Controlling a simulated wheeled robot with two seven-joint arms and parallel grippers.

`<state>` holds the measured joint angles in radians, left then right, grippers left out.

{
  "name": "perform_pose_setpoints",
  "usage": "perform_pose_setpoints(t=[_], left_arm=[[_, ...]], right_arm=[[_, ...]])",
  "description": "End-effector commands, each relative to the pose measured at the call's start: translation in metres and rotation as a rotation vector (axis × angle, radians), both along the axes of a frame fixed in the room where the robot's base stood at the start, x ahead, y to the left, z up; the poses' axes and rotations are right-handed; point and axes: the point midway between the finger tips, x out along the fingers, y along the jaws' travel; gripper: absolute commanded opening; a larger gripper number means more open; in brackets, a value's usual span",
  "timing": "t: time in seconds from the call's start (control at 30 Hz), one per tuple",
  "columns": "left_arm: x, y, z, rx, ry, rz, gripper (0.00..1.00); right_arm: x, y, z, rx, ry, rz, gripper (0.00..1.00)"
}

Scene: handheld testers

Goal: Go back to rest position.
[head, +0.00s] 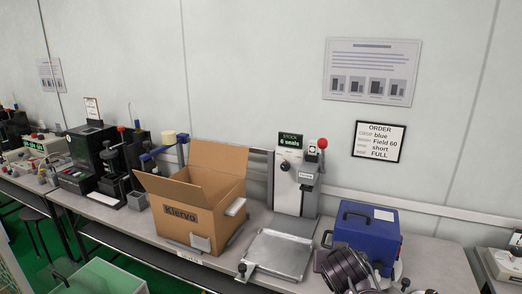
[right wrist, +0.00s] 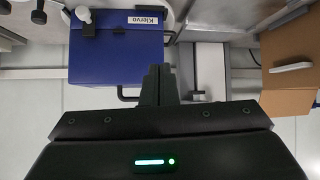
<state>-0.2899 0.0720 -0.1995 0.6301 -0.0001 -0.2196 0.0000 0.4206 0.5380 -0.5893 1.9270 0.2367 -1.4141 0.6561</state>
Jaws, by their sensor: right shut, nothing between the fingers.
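My right gripper (right wrist: 158,74) shows in the right wrist view with its two dark fingers together and nothing between them. In that view it appears in front of a blue case (right wrist: 112,62) with a white "Klervo" label; I cannot tell whether they touch. The blue case also stands on the bench in the head view (head: 375,237). My left gripper is in neither view.
An open cardboard box (head: 185,221) stands left of a sealing device (head: 297,185) with a metal tray (head: 280,253). Testers (head: 92,160) crowd the left.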

Motion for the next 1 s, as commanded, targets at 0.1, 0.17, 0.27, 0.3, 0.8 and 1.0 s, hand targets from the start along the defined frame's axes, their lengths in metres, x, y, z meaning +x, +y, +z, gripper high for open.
perform_pose_setpoints(t=[0.1,0.17,0.27,0.3,0.8,1.0], left_arm=[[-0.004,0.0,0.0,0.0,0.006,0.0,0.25],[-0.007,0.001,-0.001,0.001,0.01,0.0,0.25],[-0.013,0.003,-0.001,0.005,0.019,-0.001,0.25],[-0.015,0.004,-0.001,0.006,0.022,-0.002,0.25],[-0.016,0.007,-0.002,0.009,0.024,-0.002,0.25],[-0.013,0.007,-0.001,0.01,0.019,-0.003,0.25]], right_arm=[[-0.057,0.029,-0.045,0.029,0.145,0.117,0.0],[-0.085,0.037,-0.061,0.04,0.209,0.169,0.0],[-0.13,0.042,-0.081,0.053,0.303,0.241,0.0],[-0.145,0.043,-0.087,0.057,0.333,0.264,0.0],[-0.261,0.021,-0.114,0.057,0.555,0.385,0.0],[-0.274,0.016,-0.139,0.05,0.603,0.404,0.0]])
